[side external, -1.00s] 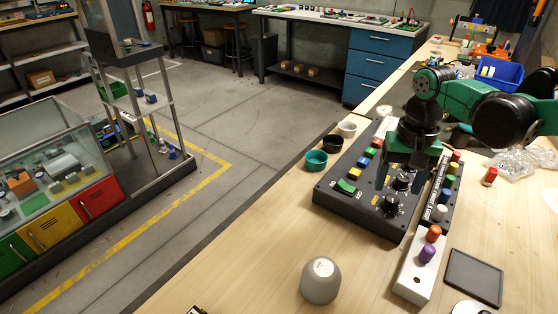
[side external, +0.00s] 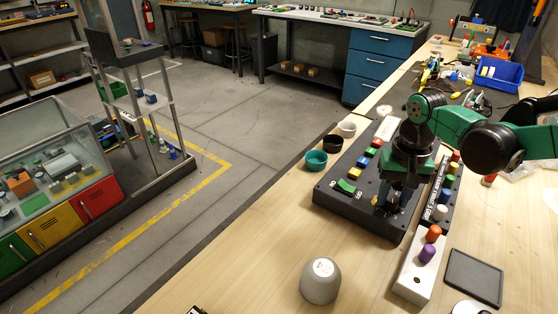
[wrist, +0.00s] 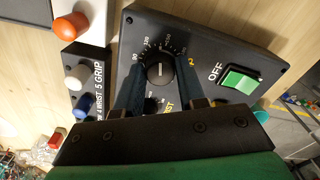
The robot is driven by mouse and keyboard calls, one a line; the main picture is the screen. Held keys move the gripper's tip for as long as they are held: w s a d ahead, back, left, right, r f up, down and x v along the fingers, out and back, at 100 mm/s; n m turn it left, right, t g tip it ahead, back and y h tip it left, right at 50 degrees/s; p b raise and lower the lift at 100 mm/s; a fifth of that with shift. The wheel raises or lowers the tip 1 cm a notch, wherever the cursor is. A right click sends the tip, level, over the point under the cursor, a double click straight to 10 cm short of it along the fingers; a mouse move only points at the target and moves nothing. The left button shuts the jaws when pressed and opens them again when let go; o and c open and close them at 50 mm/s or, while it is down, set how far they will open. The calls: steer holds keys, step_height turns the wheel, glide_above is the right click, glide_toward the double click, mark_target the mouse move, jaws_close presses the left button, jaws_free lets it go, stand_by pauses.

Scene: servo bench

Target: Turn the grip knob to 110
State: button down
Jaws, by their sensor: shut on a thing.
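The grip knob (wrist: 159,74) is round and black with a pale pointer line, on a black control panel (side external: 328,195). A numbered dial scale surrounds it in the wrist view; 90 and 120 are legible, but I cannot read the exact setting. My gripper (wrist: 157,66) is shut on this knob, one finger on each side. In the side view my gripper (side external: 390,199) reaches down to the panel's near end and mostly hides the knob.
A green switch (wrist: 240,80) marked OFF is beside the knob. A labelled strip with coloured pegs (side external: 440,212) runs along the panel.

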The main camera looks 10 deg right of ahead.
mark_target(394, 199)
steer(key=shift+n, duration=0.3)
steer(key=n, duration=0.4)
steer(key=shift+n, duration=2)
steer(key=c, duration=0.5)
jaws_free()
steer(key=shift+r, duration=2.85)
